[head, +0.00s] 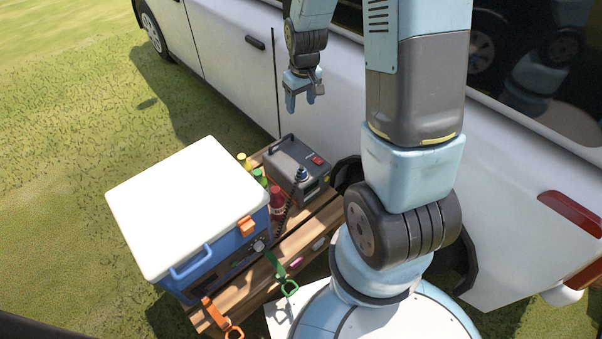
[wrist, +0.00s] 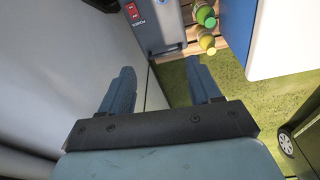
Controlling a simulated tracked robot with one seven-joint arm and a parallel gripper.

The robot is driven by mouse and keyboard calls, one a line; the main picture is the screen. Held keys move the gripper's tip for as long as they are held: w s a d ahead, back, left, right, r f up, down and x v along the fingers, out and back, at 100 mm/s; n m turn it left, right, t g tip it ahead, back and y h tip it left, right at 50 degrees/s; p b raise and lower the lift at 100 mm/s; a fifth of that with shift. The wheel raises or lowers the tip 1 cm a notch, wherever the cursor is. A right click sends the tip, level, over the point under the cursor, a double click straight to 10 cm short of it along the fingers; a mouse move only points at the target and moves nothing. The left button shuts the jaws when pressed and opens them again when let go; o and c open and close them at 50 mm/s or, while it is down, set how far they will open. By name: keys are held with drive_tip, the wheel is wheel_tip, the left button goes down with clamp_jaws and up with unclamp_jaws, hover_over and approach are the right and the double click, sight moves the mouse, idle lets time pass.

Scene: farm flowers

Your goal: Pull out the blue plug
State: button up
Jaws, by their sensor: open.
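The blue plug (head: 301,174) sits on the front of a grey power box (head: 289,153) in the head view. A dark coiled cable (head: 288,208) runs down from it toward the blue and white cooler (head: 185,205). My gripper (head: 304,101) is open and empty, above and behind the power box, beside the van. In the wrist view the open fingers (wrist: 160,76) point toward the power box (wrist: 158,22) with its red switch. The plug does not show in the wrist view.
The power box and cooler stand on a wooden bench (head: 312,232) with green, yellow and red bottles (head: 277,199) between them. The white van (head: 236,60) stands close behind. Grass lies left.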

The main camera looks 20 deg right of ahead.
wheel_tip(320, 180, down, 11)
drive_tip(key=g, duration=0.1)
drive_tip(key=n, duration=0.2)
hover_over(302, 167)
drive_tip(key=shift+g, duration=0.4)
wheel_tip(302, 167, down, 10)
drive_tip(key=shift+w, duration=0.1)
drive_tip(key=shift+f, duration=0.1)
drive_tip(key=shift+f, duration=4.4)
clamp_jaws()
drive_tip(key=shift+r, duration=0.15)
